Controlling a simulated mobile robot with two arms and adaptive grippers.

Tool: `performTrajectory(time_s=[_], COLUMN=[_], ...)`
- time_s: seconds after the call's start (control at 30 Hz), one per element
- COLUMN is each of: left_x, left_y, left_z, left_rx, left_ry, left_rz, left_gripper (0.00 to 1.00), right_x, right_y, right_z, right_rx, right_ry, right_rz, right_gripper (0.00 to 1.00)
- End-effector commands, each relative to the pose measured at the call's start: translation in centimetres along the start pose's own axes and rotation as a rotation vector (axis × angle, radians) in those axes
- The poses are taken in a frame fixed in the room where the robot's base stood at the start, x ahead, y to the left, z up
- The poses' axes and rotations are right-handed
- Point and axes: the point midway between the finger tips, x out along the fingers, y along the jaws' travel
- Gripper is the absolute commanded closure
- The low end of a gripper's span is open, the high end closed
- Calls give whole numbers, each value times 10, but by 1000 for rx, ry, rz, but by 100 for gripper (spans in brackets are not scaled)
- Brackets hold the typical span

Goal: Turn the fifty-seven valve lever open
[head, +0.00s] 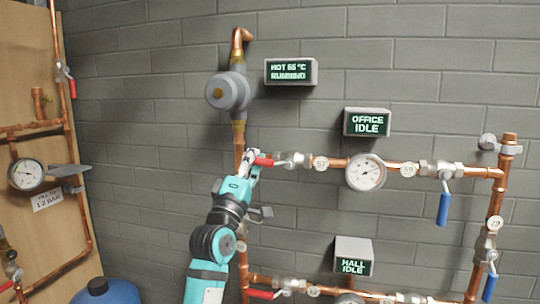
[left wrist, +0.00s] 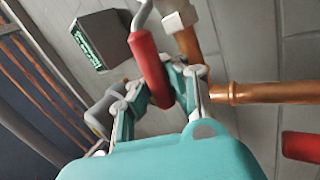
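The valve with the fifty-seven tag (head: 320,163) is on the upper horizontal copper pipe. Its red lever (head: 263,161) points left from the valve body (head: 292,160), roughly along the pipe line. My left gripper (head: 251,158) is at the free end of this lever. In the left wrist view the red lever (left wrist: 147,58) reaches down between the two fingers of my left gripper (left wrist: 163,88). Whether the fingers press on it cannot be told. My right gripper is not in view.
A pressure gauge (head: 366,172) and a blue lever (head: 443,208) hanging down are further right. Another red lever (head: 262,294) is on the lower pipe. The office display (head: 367,122) is above, and a pump (head: 228,91) is above my gripper.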

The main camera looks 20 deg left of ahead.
Motion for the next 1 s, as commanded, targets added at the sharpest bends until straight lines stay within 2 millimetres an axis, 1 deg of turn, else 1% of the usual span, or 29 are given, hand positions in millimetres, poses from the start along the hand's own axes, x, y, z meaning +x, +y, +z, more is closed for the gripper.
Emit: performTrajectory(time_s=[0.03, 0.2, 0.3, 0.93, 0.97, 1.0], left_x=[-4, -8, -9, -12, -11, -11], left_y=[-8, -15, -17, -22, -22, -22], left_z=[5, 3, 3, 2, 2, 2], left_rx=[-29, -98, -124, -164, -165, -165], left_ry=[8, 57, 76, 101, 101, 101], left_rz=[-14, -15, -14, -18, -18, -18], left_gripper=[100, 100, 100, 100, 90, 85], right_x=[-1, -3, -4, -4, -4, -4], right_y=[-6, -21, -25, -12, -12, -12], right_z=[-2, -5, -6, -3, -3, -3], right_rx=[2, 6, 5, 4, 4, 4], right_ry=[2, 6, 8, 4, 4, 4], right_rz=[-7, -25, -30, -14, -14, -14], right_gripper=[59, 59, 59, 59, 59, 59])
